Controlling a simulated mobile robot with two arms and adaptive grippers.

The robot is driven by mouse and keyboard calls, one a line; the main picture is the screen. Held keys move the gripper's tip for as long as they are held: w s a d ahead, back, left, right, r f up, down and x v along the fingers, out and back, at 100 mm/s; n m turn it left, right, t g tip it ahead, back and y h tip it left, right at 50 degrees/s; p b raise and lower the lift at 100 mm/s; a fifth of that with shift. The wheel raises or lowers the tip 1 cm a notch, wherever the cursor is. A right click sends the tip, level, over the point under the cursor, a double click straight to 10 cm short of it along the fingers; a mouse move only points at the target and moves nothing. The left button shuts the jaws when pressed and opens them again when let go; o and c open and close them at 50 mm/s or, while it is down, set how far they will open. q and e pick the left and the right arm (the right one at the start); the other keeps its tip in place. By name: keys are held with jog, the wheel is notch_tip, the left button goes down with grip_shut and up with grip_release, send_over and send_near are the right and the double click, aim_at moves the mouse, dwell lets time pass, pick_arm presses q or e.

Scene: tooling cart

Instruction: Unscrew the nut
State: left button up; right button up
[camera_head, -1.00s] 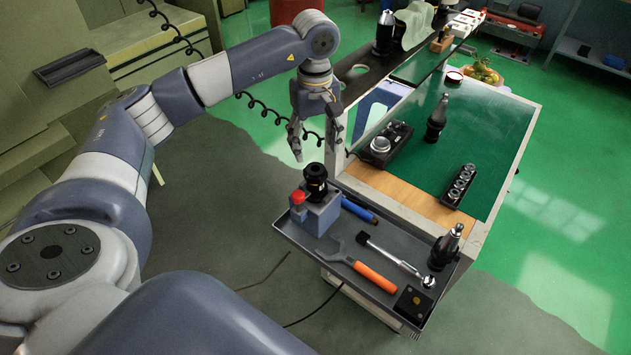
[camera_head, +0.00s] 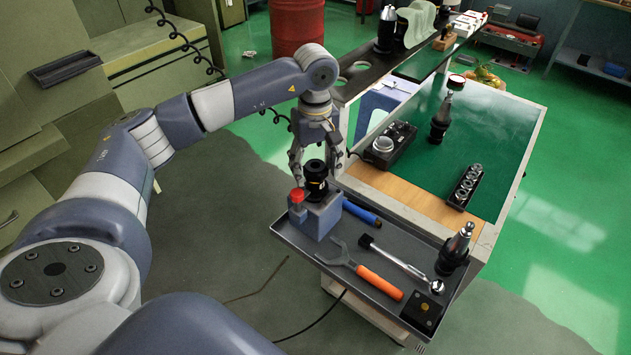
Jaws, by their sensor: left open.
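A black tool holder with its nut (camera_head: 316,172) stands upright in a blue-grey fixture block (camera_head: 319,217) with a red knob, at the left end of the cart's tray. My left gripper (camera_head: 315,176) points down right over the nut, its fingers open on either side of it. I cannot tell whether the fingers touch the nut. An orange-handled wrench (camera_head: 366,270) lies on the tray in front of the block. My right gripper is not in view.
The grey tray (camera_head: 315,252) also holds a blue-handled tool (camera_head: 360,211), a ratchet (camera_head: 395,259) and another upright tool holder (camera_head: 455,250). Behind it, a green-topped cart surface (camera_head: 490,130) carries a black device (camera_head: 386,146) and a row of collets (camera_head: 466,187).

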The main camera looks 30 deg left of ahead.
pick_arm(q)
jog(key=c, duration=1.2)
jog(key=n, duration=0.5)
jog(key=shift+n, duration=0.4)
jog(key=shift+n, duration=0.4)
jog(key=n, duration=0.5)
jog(key=shift+n, duration=0.3)
jog(key=n, duration=0.6)
